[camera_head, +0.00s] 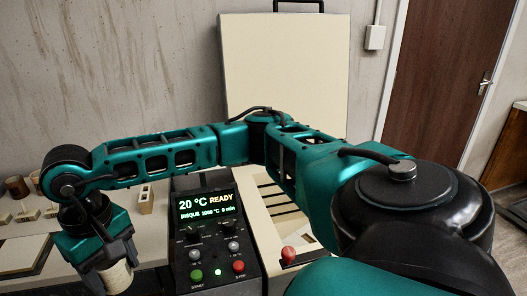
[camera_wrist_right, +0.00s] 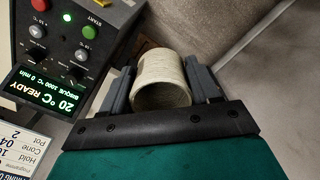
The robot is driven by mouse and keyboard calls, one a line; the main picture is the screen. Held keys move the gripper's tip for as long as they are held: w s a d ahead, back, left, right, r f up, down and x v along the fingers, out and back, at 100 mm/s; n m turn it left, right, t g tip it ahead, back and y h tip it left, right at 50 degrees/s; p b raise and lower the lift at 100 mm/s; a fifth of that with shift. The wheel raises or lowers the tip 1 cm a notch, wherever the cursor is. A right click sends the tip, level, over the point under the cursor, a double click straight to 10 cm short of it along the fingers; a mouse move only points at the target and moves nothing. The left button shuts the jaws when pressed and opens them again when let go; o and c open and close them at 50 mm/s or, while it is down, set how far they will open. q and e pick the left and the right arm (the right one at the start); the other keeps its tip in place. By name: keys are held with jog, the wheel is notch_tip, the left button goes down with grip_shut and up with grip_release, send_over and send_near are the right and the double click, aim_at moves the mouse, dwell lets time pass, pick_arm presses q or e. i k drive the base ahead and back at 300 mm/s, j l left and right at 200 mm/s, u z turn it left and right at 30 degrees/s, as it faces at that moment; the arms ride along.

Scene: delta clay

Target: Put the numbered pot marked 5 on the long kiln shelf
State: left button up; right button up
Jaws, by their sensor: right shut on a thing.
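My right arm reaches across the head view to the lower left. My right gripper (camera_head: 112,270) is shut on a cream cylindrical pot (camera_head: 118,278), which hangs below the fingers, left of the control panel. In the right wrist view the pot (camera_wrist_right: 163,85) sits between the two grey fingers of the right gripper (camera_wrist_right: 163,92), its round open end towards the camera. No number shows on the pot. I cannot pick out the long kiln shelf for certain; a pale flat slab (camera_head: 24,254) lies on the bench at the far left. My left gripper is not in view.
The control panel (camera_head: 210,235) reads 20 °C READY, with knobs and buttons. A cream slotted unit (camera_head: 262,212) and a raised cream lid (camera_head: 285,65) stand beside and behind it. Small pots (camera_head: 17,187) and blocks stand at the far left of the bench (camera_head: 150,235).

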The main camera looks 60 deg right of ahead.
aim_at(292, 242)
jog(key=k+l, duration=0.2)
jog(key=k+l+z, duration=0.15)
jog(key=k, duration=0.25)
jog(key=k+l+z, duration=0.1)
jog(key=l, duration=0.7)
jog(key=i+l, duration=0.1)
jog(key=l, duration=0.2)
jog(key=i+l, duration=0.1)
jog(key=l, duration=0.25)
jog(key=k+z, duration=0.05)
